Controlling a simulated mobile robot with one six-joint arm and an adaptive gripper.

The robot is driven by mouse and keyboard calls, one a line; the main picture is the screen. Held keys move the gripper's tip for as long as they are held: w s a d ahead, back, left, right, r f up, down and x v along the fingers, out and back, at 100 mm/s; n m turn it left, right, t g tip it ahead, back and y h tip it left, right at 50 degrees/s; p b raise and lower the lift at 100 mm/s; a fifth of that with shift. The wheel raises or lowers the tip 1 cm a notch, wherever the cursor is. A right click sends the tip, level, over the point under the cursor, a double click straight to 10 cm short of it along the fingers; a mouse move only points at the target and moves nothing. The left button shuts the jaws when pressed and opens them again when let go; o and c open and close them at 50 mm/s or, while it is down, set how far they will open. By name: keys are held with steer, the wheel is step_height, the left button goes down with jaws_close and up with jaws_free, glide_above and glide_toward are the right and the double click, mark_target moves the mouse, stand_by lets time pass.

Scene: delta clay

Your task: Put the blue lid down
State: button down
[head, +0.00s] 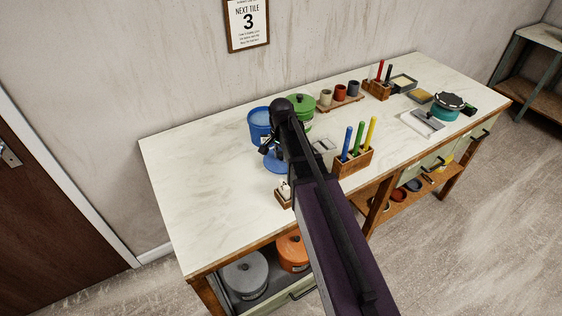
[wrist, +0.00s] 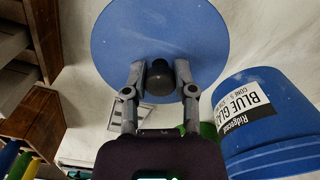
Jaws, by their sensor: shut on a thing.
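The blue lid (wrist: 160,28) is a round blue disc with a black knob (wrist: 160,75). My gripper (wrist: 160,82) is shut on that knob in the wrist view. In the head view the lid (head: 276,164) shows beside my gripper (head: 268,147), in front of the blue bucket; my arm hides part of it. Whether the lid touches the worktop, I cannot tell. The blue glaze bucket (head: 260,125) stands open on the worktop, left of my arm. It also shows at the right of the wrist view (wrist: 270,125), with a white label.
A green lidded pot (head: 301,106) stands close behind my gripper. A wooden holder with coloured tools (head: 353,162) is to the right, and a small wooden box (head: 284,193) is in front. The worktop's left part (head: 200,165) is clear.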

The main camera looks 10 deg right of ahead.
mark_target(281, 154)
steer(key=shift+f+b, duration=0.4)
steer(key=shift+f, duration=0.35)
steer(key=shift+f, duration=0.2)
steer(key=shift+c, duration=2.1)
jaws_free()
steer(key=shift+r, duration=0.1)
steer(key=shift+r, duration=0.15)
step_height(281, 154, up, 12)
steer(key=p, duration=1.2)
